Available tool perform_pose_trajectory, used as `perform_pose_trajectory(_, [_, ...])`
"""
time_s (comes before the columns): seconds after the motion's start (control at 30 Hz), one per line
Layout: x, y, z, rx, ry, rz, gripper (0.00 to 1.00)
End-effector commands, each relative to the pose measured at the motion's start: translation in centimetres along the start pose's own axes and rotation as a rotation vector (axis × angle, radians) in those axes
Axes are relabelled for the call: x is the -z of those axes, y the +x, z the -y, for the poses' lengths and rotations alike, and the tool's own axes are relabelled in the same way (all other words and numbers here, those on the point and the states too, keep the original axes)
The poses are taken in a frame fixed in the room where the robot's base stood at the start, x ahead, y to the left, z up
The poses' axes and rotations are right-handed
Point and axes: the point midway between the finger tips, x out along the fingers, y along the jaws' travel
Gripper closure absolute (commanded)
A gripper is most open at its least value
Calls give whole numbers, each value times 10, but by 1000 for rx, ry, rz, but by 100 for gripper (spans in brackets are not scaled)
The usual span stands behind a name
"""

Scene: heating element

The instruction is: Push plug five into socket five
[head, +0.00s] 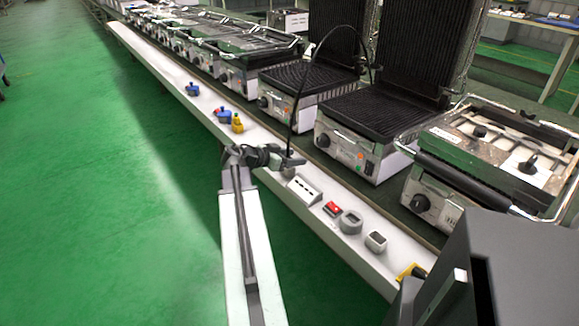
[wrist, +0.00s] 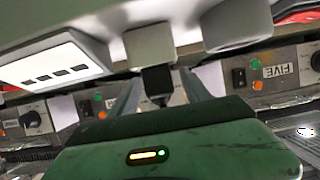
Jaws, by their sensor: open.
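In the head view my gripper (head: 287,160) is at the end of my arm, low over the white shelf. A black cable (head: 318,50) arcs from a raised-lid grill and comes down at my gripper. In the wrist view the open fingers of my gripper (wrist: 160,92) stand on either side of a dark plug (wrist: 157,82). The plug meets a light grey socket (wrist: 150,45); I cannot tell how deep it sits. The socket also shows under my gripper in the head view (head: 288,173). A FIVE label (wrist: 281,72) is on a grill front behind.
Blue and yellow pieces (head: 237,122) lie farther along. Grills (head: 350,140) line the back. Green floor is clear left.

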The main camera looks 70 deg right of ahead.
Motion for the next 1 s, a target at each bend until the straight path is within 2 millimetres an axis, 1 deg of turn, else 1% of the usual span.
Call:
perform_pose_trajectory(0.03, [-2, 7, 1, 0, 0, 0, 45])
perform_pose_trajectory(0.07, [-2, 8, 0, 1, 0, 0, 45])
perform_pose_trajectory(0.23, [0, 8, 0, 1, 0, 0, 45])
perform_pose_trajectory(0.27, [0, 8, 0, 1, 0, 0, 50])
perform_pose_trajectory(0.3, [0, 8, 0, 1, 0, 0, 61])
perform_pose_trajectory(0.37, [0, 8, 0, 1, 0, 0, 78])
perform_pose_trajectory(0.4, [0, 8, 0, 1, 0, 0, 89])
perform_pose_trajectory(0.43, [0, 8, 0, 0, 0, 0, 97])
perform_pose_trajectory(0.47, [0, 8, 0, 0, 0, 0, 100])
perform_pose_trajectory(0.77, [3, 7, -1, 0, 0, 0, 100])
perform_pose_trajectory(0.87, [11, 4, -1, 0, 0, 0, 100])
perform_pose_trajectory(1.0, [34, -6, -1, -1, 0, 0, 100])
